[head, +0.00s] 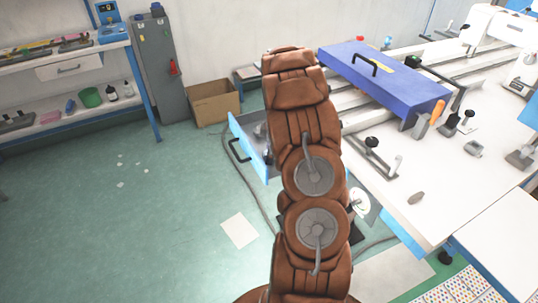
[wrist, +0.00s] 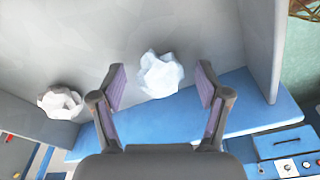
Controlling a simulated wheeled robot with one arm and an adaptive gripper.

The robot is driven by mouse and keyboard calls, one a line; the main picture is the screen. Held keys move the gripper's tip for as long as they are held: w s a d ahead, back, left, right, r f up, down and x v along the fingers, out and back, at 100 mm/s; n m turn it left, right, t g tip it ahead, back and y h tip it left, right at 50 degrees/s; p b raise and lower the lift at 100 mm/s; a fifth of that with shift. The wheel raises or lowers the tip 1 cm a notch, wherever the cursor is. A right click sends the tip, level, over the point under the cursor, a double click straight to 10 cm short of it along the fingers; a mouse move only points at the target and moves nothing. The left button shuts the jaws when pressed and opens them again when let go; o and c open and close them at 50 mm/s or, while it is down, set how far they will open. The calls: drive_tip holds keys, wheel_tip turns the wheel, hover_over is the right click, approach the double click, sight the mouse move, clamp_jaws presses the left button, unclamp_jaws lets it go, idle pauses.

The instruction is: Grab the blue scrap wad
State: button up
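A crumpled wad (wrist: 161,75), white with a pale blue tint, lies on a grey surface near a blue strip in the wrist view. A second crumpled wad (wrist: 60,102), whiter and greyer, lies to the left. Neither looks strongly blue. My gripper (wrist: 161,67) is open, with one finger on each side of the pale bluish wad in the picture. Gaps show between the wad and both fingers; how far it is in depth I cannot tell. In the head view my gripper is hidden behind my arm, and I see no wad there.
A grey upright panel (wrist: 262,45) stands right of the wad in the wrist view. In the head view, an open blue drawer (head: 245,140), a cardboard box (head: 214,103) and a grey cabinet (head: 160,65) are left of my arm. A cluttered white worktable (head: 440,185) is right.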

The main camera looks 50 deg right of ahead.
drive_tip(key=c, duration=0.6)
drive_tip(key=shift+c, duration=0.2)
